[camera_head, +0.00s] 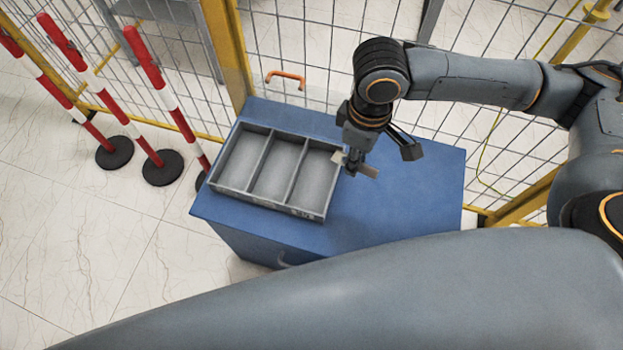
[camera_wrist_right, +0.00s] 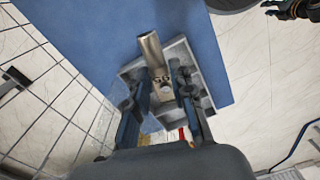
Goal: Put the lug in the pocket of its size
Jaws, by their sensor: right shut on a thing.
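My right gripper (camera_head: 355,163) is above the right end of a grey tray (camera_head: 262,206), close to its far right corner. It is shut on a metal lug (camera_head: 368,171). In the right wrist view the lug (camera_wrist_right: 151,50) shows a round barrel pointing up the picture and a flat tongue with a hole between the fingers (camera_wrist_right: 164,88). The tray has three side-by-side pockets, which look empty in the head view. In the right wrist view the tray (camera_wrist_right: 129,69) is partly hidden behind the lug and fingers. My left gripper does not show.
The tray stands on the left part of a blue cabinet (camera_head: 410,190), whose top is clear to the right. A wire fence (camera_head: 320,50) with yellow posts runs behind it. Red-and-white posts (camera_head: 160,80) on black bases stand to the left.

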